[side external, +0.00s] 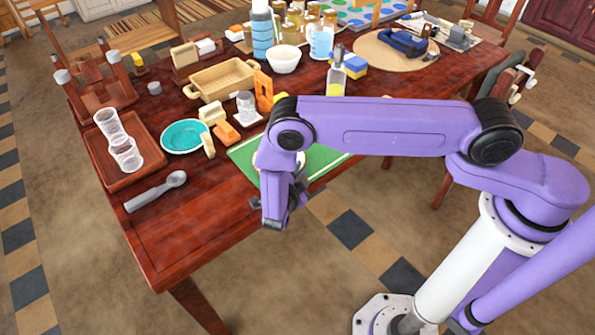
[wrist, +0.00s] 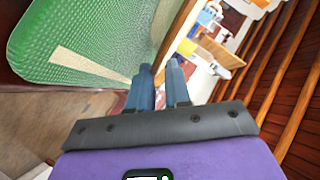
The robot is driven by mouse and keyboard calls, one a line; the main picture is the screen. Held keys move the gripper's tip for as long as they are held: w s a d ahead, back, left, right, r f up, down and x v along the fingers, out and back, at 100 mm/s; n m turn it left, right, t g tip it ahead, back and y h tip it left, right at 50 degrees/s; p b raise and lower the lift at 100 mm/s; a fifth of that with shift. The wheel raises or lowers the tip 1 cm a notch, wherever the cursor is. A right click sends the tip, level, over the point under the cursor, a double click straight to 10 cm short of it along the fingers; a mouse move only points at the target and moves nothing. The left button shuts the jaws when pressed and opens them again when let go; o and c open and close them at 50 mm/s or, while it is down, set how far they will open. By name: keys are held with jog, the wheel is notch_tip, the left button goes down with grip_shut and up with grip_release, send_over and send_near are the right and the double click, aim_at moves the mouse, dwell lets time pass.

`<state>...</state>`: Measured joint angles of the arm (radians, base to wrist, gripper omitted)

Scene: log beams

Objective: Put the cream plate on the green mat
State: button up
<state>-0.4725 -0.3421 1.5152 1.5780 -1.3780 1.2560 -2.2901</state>
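The green mat (side external: 326,156) lies near the table's front edge, partly hidden behind my arm; it also fills the upper left of the wrist view (wrist: 95,35), with a pale strip across it. The cream plate shows in the wrist view as a tan, edge-on rim (wrist: 181,33) running down between my fingers. In the side view only a pale bit shows around my wrist, over the mat. My gripper (wrist: 159,75) points down by the mat, its blue fingers close together on the plate's rim. The fingertips are hard to see in the side view.
A teal bowl (side external: 185,135), a wooden tray (side external: 97,175) with clear glasses and a grey scoop (side external: 156,191) lie left of the mat. Behind it stand a tan basket (side external: 222,80), an orange block (side external: 226,133) and a bottle (side external: 336,80).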

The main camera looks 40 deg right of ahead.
jog(key=shift+a, duration=0.1)
jog(key=v, duration=1.2)
jog(key=s+d+r+m+g+y, duration=0.2)
jog(key=d+r+m+g, duration=0.15)
jog(key=r+m, duration=0.5)
jog(key=s+d+r+m+g+y, duration=0.15)
jog(key=d+r+m, duration=0.25)
jog(key=r+m, duration=0.45)
jog(key=s+d+r+m+g+y, duration=0.1)
jog(key=s+d+r+m+y, duration=0.3)
jog(key=s+m, duration=0.5)
jog(key=s+d+r+m+g+y, duration=0.2)
jog(key=s+d+r+m+y, duration=0.2)
jog(key=s+d+m, duration=0.3)
jog(key=s+m, duration=0.3)
jog(key=m, duration=0.2)
jog(key=shift+d+r, duration=0.2)
jog(key=shift+d, duration=0.1)
